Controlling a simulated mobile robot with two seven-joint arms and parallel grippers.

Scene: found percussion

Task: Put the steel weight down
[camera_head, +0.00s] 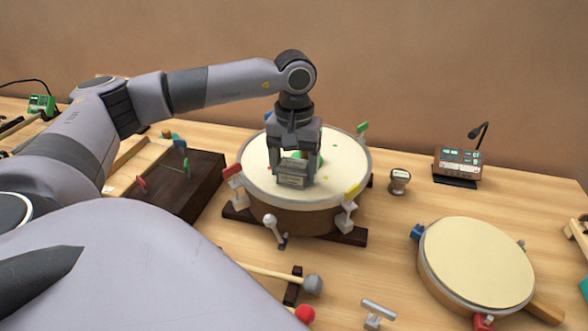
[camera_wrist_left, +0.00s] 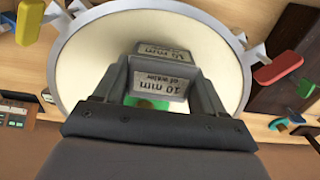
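The steel weight (camera_head: 292,176) is a grey block with pale labels reading "10 mm". My left gripper (camera_head: 294,168) points down over the large drum (camera_head: 262,157), with its fingers on both sides of the weight. In the left wrist view the weight (camera_wrist_left: 158,78) sits between the fingers of the gripper (camera_wrist_left: 160,85), which look shut on it. The pale drum skin (camera_wrist_left: 92,60) is behind it. The weight is at or just above the skin; I cannot tell whether it touches. My right gripper is not in view.
Coloured clamps, such as a yellow one (camera_head: 352,191), stand around the drum rim. A small metal object (camera_head: 398,180) and a device with a microphone (camera_head: 457,164) are to the right. A smaller drum (camera_head: 478,262) lies front right. A mallet (camera_head: 312,284) lies in front.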

